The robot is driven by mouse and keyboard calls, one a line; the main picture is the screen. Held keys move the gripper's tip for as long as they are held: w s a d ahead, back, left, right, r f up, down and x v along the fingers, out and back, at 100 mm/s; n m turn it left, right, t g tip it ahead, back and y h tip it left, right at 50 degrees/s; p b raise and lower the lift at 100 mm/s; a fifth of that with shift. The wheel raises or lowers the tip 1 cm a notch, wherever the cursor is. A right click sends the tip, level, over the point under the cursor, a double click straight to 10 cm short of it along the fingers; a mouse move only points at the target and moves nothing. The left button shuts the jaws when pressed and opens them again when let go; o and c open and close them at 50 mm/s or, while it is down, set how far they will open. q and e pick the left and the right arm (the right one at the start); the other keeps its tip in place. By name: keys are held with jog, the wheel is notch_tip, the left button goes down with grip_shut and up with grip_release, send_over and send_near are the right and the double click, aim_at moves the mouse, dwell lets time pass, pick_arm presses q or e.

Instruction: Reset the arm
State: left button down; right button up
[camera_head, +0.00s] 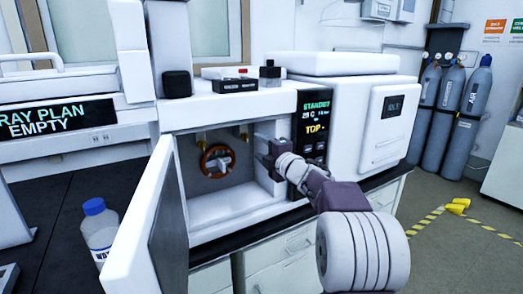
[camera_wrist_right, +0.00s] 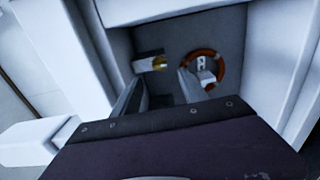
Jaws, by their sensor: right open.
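My right arm reaches in from the right in the head view. Its gripper (camera_head: 264,147) is at the right side of the open oven compartment (camera_head: 235,200) of the white instrument. The gripper is open, and I see nothing held in it. In the right wrist view the gripper (camera_wrist_right: 160,92) points into the compartment. An orange-brown ring (camera_head: 217,160) is mounted on the compartment's back wall, and it also shows in the wrist view (camera_wrist_right: 219,66). The fingertips look apart from the ring. My left gripper is not in view.
The compartment door (camera_head: 150,225) stands open toward the front left. A display panel (camera_head: 313,125) reading "STANDBY" is right beside my gripper. A blue-capped bottle (camera_head: 99,235) stands on the dark bench at left. Gas cylinders (camera_head: 446,105) stand at the back right.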

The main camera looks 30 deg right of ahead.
jog(key=shift+s, duration=0.35)
jog(key=shift+a, duration=0.1)
